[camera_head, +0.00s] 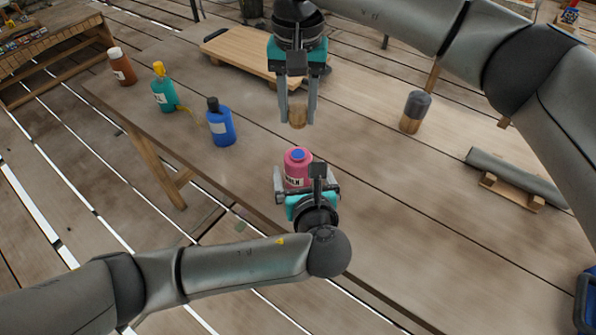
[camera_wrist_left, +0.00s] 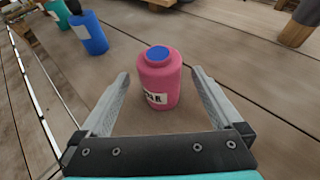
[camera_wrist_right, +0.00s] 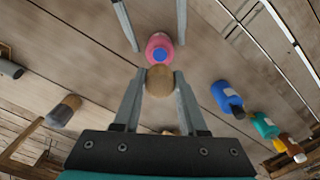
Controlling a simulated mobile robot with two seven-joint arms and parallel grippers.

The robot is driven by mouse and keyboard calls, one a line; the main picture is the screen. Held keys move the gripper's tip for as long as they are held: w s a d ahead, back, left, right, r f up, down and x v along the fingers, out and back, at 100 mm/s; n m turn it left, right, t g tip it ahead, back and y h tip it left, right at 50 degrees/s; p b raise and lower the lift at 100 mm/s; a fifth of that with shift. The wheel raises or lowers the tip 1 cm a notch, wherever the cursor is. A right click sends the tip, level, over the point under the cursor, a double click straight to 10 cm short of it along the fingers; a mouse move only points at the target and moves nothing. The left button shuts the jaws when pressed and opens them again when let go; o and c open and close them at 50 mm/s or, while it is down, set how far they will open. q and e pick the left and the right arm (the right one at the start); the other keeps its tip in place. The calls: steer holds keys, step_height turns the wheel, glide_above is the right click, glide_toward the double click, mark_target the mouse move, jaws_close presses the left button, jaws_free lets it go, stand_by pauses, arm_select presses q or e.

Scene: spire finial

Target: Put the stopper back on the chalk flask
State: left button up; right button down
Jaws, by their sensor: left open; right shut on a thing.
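A pink flask (camera_head: 297,166) stands upright on the table, with a blue round top and a white label I cannot fully read. It also shows in the left wrist view (camera_wrist_left: 160,80). My left gripper (camera_head: 300,180) is open, its fingers spread on either side of the flask, apparently not touching it. My right gripper (camera_head: 298,121) is shut on a brown cork-like stopper (camera_wrist_right: 159,81), held above and beyond the flask in the head view. In the right wrist view the stopper partly overlaps the flask (camera_wrist_right: 159,49).
Blue (camera_head: 221,127), teal (camera_head: 164,96) and brown (camera_head: 121,68) bottles stand at the left. A wooden board (camera_head: 250,56) lies at the back. A grey-topped wooden piece (camera_head: 415,110) and a grey cylinder on a cradle (camera_head: 515,175) are at the right. The table between is clear.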

arm_select(q)
steer(key=x, duration=0.6)
steer(key=shift+w+f, duration=0.15)
steer(key=shift+w, duration=0.15)
steer(key=shift+c, duration=0.2)
jaws_close()
stand_by(0.4)
